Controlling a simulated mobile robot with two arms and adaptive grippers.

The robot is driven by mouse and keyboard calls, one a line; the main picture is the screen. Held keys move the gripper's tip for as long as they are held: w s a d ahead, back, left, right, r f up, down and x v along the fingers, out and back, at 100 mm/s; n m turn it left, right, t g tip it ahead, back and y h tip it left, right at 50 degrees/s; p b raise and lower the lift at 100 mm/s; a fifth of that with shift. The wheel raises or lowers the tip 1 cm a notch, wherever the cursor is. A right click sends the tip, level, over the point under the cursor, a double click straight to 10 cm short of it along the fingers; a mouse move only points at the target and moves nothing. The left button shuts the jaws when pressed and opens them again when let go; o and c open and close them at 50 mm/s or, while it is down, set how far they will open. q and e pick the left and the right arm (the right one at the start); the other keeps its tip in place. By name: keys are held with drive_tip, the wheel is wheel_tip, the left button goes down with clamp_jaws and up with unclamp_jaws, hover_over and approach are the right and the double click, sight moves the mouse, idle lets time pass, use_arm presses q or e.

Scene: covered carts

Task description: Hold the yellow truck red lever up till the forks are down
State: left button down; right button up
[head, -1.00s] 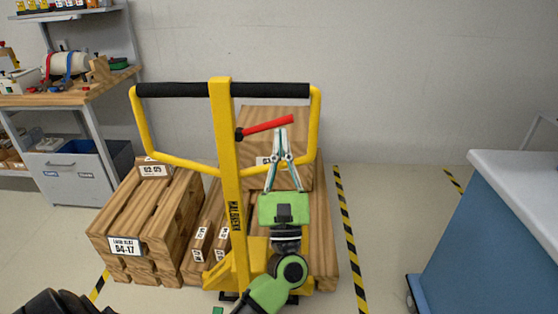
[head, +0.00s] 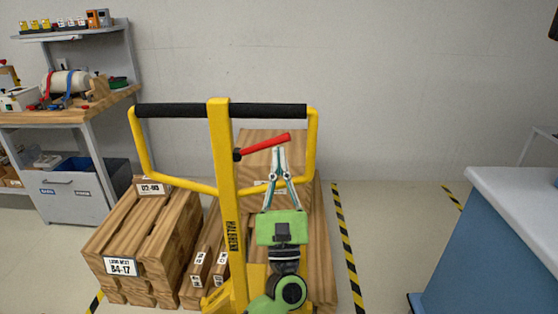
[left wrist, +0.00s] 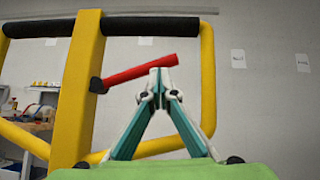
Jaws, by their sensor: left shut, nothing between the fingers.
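The yellow truck (head: 227,200) stands in front of me with its yellow handle frame and black grip bar (head: 270,110). Its red lever (head: 266,143) sticks out right from the post and slopes up to the right; it also shows in the left wrist view (left wrist: 140,70). My left gripper (head: 279,150) is shut and empty, with its tips just below the lever's right end. In the left wrist view the tips (left wrist: 163,73) are close under the lever; whether they touch it I cannot tell. The forks are hidden behind the post and wooden load. My right gripper is not in view.
Wooden crates (head: 140,245) stand left of the truck, and a large wooden box (head: 262,165) is behind it. A workbench (head: 70,115) is at the back left. A blue cabinet (head: 480,250) stands at the right, with clear floor between.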

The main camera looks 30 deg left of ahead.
use_arm(q)
drive_tip(key=shift+r, duration=0.2)
drive_tip(key=v, duration=1.2)
drive_tip(key=shift+f, duration=0.2)
drive_tip(key=shift+f, duration=0.1)
